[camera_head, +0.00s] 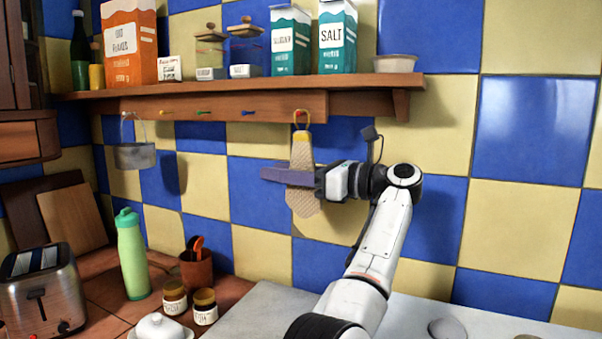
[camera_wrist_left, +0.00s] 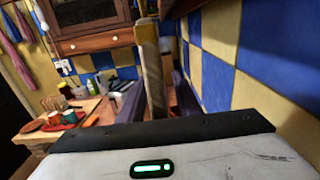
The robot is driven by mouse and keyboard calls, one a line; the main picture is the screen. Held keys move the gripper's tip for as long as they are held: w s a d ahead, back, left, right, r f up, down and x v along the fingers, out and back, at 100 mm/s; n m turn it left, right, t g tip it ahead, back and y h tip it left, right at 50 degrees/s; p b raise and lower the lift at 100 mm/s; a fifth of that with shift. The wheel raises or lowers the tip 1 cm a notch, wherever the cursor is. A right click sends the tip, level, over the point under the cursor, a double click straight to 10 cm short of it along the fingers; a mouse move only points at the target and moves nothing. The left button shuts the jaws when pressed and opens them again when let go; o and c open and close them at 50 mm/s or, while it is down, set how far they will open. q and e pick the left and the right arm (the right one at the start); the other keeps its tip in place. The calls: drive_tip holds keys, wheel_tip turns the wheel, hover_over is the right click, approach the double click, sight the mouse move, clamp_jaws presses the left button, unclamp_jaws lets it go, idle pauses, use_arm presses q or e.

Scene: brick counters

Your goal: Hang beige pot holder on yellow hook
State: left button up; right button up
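The beige pot holder (camera_head: 303,150) has a yellow top and a loop, and hangs by the loop from the rightmost, reddish hook on the shelf rail. The yellow hook (camera_head: 165,113) is at the left of the same rail and looks empty. My left gripper (camera_head: 275,175) is at the pot holder's middle, one dark finger crossing in front of it. In the left wrist view the pot holder (camera_wrist_left: 152,75) stands edge-on between the two fingers, with gaps beside it, so the gripper looks open around it. My right gripper is not in view.
A metal pot (camera_head: 134,155) hangs left of the yellow hook. Green (camera_head: 204,113) and blue (camera_head: 248,114) hooks lie between. The shelf (camera_head: 230,88) above carries boxes and jars. A green bottle (camera_head: 131,255) and toaster (camera_head: 42,290) stand on the counter below.

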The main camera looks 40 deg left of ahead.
use_arm(q)
drive_tip(key=v, duration=0.8)
drive_tip(key=shift+w+d+r, duration=0.15)
drive_tip(key=shift+w, duration=0.15)
drive_tip(key=shift+v, duration=0.85)
